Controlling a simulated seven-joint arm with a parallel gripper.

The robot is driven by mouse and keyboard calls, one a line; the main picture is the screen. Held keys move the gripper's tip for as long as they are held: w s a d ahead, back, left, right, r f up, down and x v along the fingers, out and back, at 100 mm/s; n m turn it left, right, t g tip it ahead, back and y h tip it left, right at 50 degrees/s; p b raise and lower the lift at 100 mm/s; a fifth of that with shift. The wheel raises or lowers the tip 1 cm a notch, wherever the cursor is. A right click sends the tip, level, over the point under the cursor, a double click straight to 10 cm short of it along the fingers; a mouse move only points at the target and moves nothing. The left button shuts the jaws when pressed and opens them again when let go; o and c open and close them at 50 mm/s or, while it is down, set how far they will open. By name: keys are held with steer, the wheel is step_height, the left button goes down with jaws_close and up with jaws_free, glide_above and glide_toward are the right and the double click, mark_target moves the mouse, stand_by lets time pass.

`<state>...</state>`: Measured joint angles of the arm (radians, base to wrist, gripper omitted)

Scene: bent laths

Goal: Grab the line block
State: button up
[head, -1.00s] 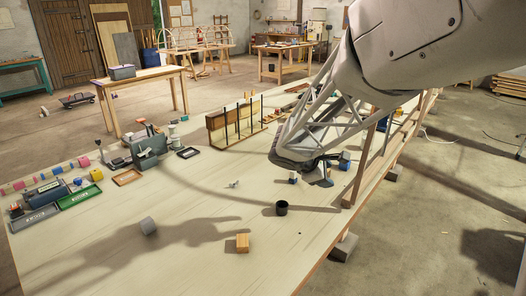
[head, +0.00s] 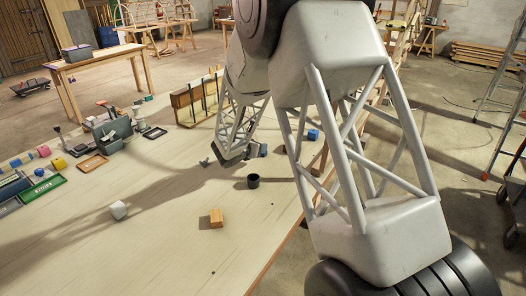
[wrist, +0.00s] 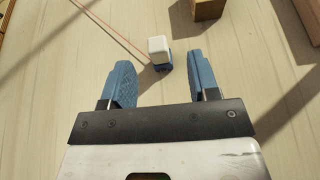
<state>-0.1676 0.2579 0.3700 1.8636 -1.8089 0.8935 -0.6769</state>
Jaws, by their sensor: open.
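The line block (wrist: 159,50) shows in the wrist view as a small white block with a blue base. A thin red line runs from near it toward the upper left. My gripper (wrist: 161,72) is open, with one blue finger on each side of the image and bare wood between them. The block lies just beyond the fingertips, roughly centred between them, and is not held. In the head view my gripper (head: 234,155) is low over the far right part of the table; I cannot clearly make out the line block there.
A wooden block (wrist: 208,9) lies beyond the line block to the right. In the head view, a black cup (head: 253,182), an orange wooden block (head: 216,218) and a light grey block (head: 118,210) stand nearer on the table. A wooden rack (head: 197,100) stands behind my gripper.

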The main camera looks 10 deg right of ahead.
steer(key=shift+w+a+f, duration=0.15)
steer(key=shift+w, duration=0.1)
steer(key=shift+x, duration=1.25)
steer(key=shift+x, duration=2.65)
steer(key=shift+f, duration=0.1)
steer(key=c, duration=1)
